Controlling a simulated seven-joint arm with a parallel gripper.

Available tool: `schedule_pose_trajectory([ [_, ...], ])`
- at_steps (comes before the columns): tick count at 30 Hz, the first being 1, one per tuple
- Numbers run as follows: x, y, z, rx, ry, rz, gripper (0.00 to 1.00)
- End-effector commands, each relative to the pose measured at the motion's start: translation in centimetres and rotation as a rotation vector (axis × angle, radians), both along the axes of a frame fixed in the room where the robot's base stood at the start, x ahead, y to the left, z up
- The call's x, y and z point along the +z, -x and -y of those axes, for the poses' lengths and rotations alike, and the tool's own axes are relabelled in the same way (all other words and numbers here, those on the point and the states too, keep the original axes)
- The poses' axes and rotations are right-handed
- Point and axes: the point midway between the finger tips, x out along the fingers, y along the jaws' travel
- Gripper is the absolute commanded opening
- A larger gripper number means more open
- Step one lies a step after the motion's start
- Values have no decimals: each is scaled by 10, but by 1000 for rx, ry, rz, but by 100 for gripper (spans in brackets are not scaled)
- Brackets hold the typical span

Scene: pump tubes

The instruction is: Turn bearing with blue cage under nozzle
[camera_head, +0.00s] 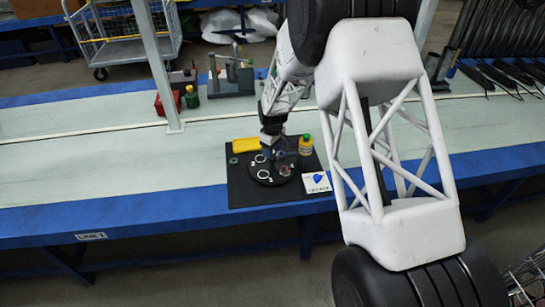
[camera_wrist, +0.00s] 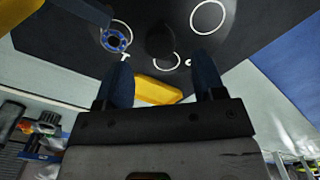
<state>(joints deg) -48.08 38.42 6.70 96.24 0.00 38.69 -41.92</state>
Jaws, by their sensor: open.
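The bearing with the blue cage (camera_wrist: 116,39) shows at the upper left of the wrist view, lying on a dark round plate. The plate (camera_head: 270,178) sits on a black mat in the head view and carries several rings. My gripper (camera_wrist: 164,78) is open and empty, its two blue fingers apart; it also shows over the back of the plate in the head view (camera_head: 271,142). A dark round post (camera_wrist: 162,41) stands between the bearing and a white ring (camera_wrist: 208,17). I cannot tell which part is the nozzle.
A yellow tray (camera_head: 246,144) lies at the mat's back edge. A yellow bottle (camera_head: 305,146) stands right of the plate, and a white card (camera_head: 316,183) lies at the right.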

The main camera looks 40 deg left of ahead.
Motion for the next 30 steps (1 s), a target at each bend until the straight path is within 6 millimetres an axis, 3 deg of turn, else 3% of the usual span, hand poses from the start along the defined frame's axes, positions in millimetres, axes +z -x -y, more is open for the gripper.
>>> schedule_pose_trajectory([
  [12,-41,0,0,0,0,0,63],
  [26,-46,0,0,0,-1,1,63],
  [30,-46,0,0,0,-1,1,43],
])
